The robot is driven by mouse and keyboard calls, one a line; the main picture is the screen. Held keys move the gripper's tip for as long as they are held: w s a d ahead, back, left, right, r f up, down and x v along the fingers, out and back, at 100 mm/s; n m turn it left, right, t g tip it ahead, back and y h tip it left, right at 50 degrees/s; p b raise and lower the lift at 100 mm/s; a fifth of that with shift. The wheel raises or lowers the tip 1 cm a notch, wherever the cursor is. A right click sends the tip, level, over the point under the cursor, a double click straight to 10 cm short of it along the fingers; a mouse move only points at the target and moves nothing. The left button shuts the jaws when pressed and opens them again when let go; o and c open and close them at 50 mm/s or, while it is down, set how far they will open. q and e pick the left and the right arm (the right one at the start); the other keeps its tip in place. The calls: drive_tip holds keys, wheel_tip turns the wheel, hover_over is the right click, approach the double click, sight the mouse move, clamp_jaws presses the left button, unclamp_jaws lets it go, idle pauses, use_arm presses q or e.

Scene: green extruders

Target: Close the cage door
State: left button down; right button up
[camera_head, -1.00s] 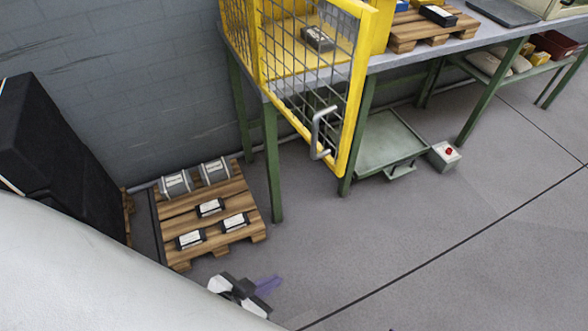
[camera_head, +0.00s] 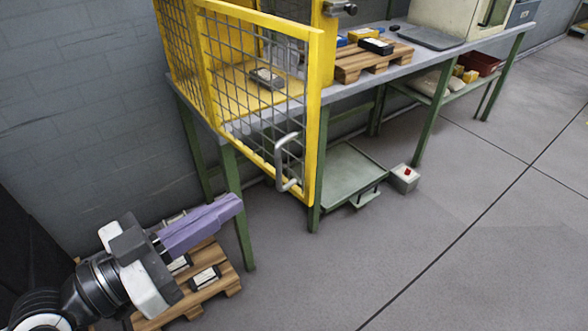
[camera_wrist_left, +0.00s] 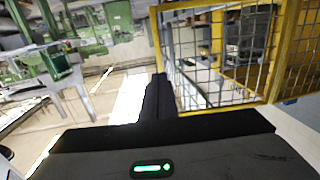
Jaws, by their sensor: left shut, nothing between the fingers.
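The cage door (camera_head: 262,84) is a yellow frame with grey wire mesh. It stands open, swung out past the table's front edge, with its free edge apart from the yellow cage post (camera_head: 323,30). A grey bent handle (camera_head: 279,165) sits low near the free edge. My left gripper (camera_head: 238,203), with purple fingers, is shut and empty, left of and below the door, not touching it. In the left wrist view, the dark fingers (camera_wrist_left: 158,82) point toward a yellow mesh frame (camera_wrist_left: 215,60). My right gripper is not in view.
A green-legged table (camera_head: 365,78) carries the cage and a wooden pallet (camera_head: 372,62) with small boxes. Below my left gripper, a floor pallet (camera_head: 225,275) holds several dark boxes. A green tray (camera_head: 350,175) and a grey box with a red button (camera_head: 404,178) are underneath.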

use_arm(q)
drive_tip(key=r, duration=0.1)
drive_tip(key=p, duration=0.3)
approach(311, 154)
drive_tip(key=x, duration=0.5)
drive_tip(key=shift+w+d, duration=0.2)
drive_tip(key=shift+w, duration=0.05)
drive_tip(key=shift+w+d+f, duration=0.1)
drive_tip(key=shift+w+d, duration=0.2)
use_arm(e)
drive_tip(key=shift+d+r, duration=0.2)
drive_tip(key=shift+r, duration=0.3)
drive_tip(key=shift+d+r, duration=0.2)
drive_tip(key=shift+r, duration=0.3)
use_arm(q)
drive_tip(key=shift+p, duration=0.3)
